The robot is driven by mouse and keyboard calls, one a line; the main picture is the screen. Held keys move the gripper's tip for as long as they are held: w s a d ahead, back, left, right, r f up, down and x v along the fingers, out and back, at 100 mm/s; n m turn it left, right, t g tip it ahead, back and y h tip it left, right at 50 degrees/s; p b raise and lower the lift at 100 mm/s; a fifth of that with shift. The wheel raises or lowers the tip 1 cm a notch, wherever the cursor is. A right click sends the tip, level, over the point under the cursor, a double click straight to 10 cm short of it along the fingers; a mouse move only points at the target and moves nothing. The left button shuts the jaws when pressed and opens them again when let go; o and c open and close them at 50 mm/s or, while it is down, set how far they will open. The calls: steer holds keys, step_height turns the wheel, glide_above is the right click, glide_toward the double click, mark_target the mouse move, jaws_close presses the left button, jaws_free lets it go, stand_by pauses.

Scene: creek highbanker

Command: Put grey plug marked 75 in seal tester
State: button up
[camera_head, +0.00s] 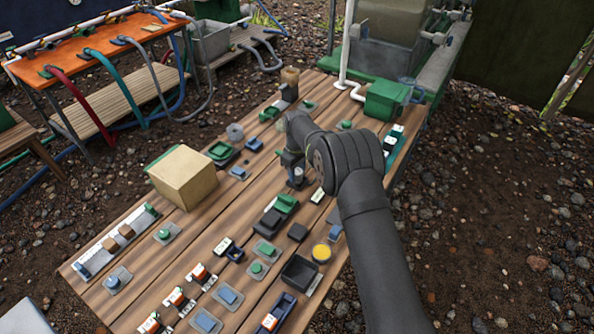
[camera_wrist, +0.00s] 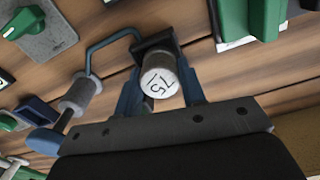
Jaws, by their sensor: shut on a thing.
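The grey plug marked 75 (camera_wrist: 160,80) is between the fingers of my gripper (camera_wrist: 162,92) in the wrist view, its white numbered face toward the camera. The fingers are shut on its sides. In the head view my gripper (camera_head: 296,172) is low over the middle of the plank table, and a small grey piece shows at its tip. In the wrist view a dark block (camera_wrist: 153,42) lies right behind the plug; I cannot tell whether they touch. I cannot tell for sure which device is the seal tester.
A bent blue rod with a grey roller (camera_wrist: 78,95) is close left of the gripper. A green-knobbed plate (camera_wrist: 45,35) and green blocks (camera_wrist: 235,20) lie nearby. In the head view a cardboard box (camera_head: 183,178) and many small devices crowd the table (camera_head: 215,225).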

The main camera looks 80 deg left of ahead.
steer(key=shift+f, duration=0.25)
stand_by(0.6)
steer(key=o, duration=1.1)
steer(key=shift+r, duration=3.75)
steer(key=shift+f, duration=0.1)
step_height(320, 180, down, 7)
steer(key=shift+f, duration=0.2)
steer(key=shift+r, duration=0.2)
